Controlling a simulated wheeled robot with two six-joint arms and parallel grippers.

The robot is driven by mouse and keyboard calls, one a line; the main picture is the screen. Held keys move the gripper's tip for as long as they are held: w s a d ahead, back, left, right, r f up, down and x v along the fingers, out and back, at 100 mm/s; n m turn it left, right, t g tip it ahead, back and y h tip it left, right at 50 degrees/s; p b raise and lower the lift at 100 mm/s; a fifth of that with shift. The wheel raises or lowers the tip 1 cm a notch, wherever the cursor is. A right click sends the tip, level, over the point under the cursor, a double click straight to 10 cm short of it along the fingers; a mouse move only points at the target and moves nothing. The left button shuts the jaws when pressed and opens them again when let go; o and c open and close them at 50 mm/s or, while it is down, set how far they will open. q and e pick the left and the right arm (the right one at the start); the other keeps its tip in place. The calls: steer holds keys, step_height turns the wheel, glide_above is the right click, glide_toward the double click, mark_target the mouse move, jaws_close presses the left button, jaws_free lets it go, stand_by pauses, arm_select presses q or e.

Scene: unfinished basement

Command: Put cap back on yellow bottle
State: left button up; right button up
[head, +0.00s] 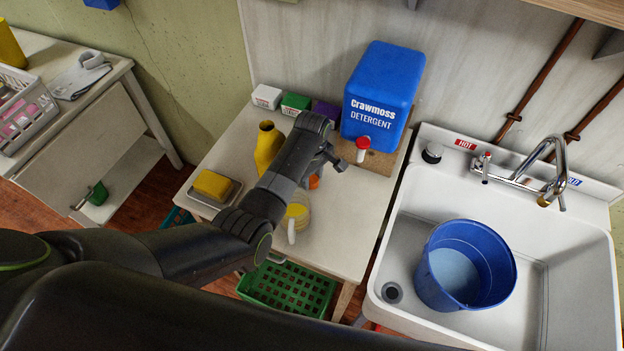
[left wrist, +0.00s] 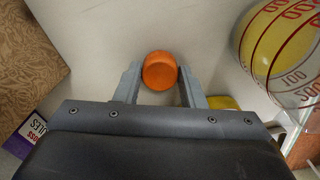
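The yellow bottle (head: 267,146) stands upright on the table, left of my left arm, its top bare. Part of it is hidden by the arm. The orange cap (head: 314,182) shows just below my left gripper (head: 327,165) in the head view. In the left wrist view the cap (left wrist: 160,72) sits between the two fingertips of my left gripper (left wrist: 160,84), with both fingers against its sides. Whether the cap still touches the tabletop I cannot tell. My right gripper is not in view.
A clear measuring jug (head: 297,214) with yellow contents stands close to my left gripper. A yellow sponge (head: 213,185) lies on a tray. Small boxes (head: 295,103) and a blue detergent container (head: 383,92) stand behind. The sink (head: 395,240) with a blue bucket (head: 440,290) is on the right.

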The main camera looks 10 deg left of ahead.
mark_target(312, 179)
arm_select(q)
steer(key=c, duration=0.4)
step_height(312, 179, up, 10)
steer(key=shift+r+b, duration=0.1)
steer(key=shift+b, duration=0.65)
